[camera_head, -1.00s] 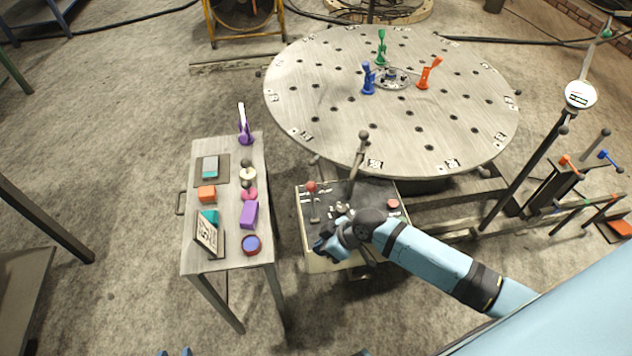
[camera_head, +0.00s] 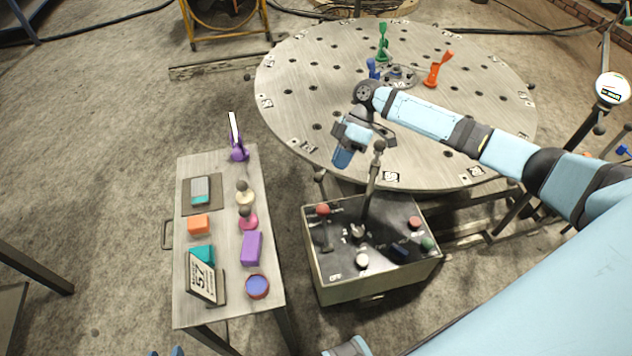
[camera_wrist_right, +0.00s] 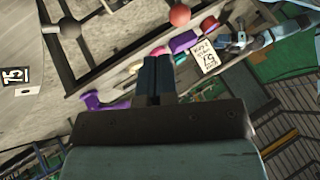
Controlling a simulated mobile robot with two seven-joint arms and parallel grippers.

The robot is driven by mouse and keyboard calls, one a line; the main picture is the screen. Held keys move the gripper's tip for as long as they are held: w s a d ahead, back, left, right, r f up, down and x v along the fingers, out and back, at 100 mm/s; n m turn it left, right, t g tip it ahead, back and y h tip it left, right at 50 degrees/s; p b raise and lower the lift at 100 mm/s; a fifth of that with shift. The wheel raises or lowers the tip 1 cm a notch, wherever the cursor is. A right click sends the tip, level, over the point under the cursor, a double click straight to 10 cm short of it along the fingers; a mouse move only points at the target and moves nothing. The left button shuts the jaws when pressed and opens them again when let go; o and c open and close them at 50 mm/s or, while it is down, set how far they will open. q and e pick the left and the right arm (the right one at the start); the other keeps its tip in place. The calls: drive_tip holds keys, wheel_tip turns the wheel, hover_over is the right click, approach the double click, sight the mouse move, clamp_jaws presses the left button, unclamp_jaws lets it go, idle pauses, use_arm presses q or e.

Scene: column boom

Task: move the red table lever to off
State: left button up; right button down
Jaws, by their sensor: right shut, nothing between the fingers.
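The red-knobbed lever (camera_head: 323,211) stands at the left of the control box (camera_head: 331,283). I cannot read its labels or tell which setting it is at. In the right wrist view its red ball (camera_wrist_right: 180,15) shows near the top, beyond and apart from the fingertips. My right gripper (camera_head: 342,158) is shut and empty, pointing down above the back edge of the box, near the round table's rim. In the right wrist view its closed fingers (camera_wrist_right: 155,75) touch nothing. Small blue tips at the bottom edge of the head view may be my left gripper; their state is unclear.
A tall lever with a grey ball (camera_head: 379,146) rises from the box close to my right gripper. Red, green and white knobs are on the panel. The round table (camera_head: 300,90) is behind. A side table (camera_head: 190,310) with several small objects stands left.

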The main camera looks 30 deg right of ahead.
use_arm(q)
drive_tip(key=shift+s+d+f, duration=0.15)
drive_tip(key=shift+s+f, duration=0.35)
drive_tip(key=shift+s, duration=0.25)
use_arm(e)
drive_tip(key=shift+s, duration=0.15)
use_arm(q)
drive_tip(key=shift+w+r, duration=0.25)
drive_tip(key=shift+w, duration=0.05)
use_arm(e)
drive_tip(key=x, duration=1)
use_arm(q)
wheel_tip(320, 180, up, 11)
drive_tip(key=p, duration=1.3)
drive_tip(key=shift+s+a, duration=0.25)
drive_tip(key=shift+a, duration=0.2)
use_arm(e)
drive_tip(key=s+a+r+n+t+h, duration=0.1)
drive_tip(key=s+a+t, duration=0.1)
drive_tip(key=s+t, duration=0.2)
drive_tip(key=s+a+r+n+t+h, duration=0.1)
drive_tip(key=s+t, duration=0.3)
drive_tip(key=s, duration=0.6)
drive_tip(key=shift+a+r+n, duration=0.25)
drive_tip(key=shift+a+n, duration=0.05)
drive_tip(key=shift+a, duration=0.05)
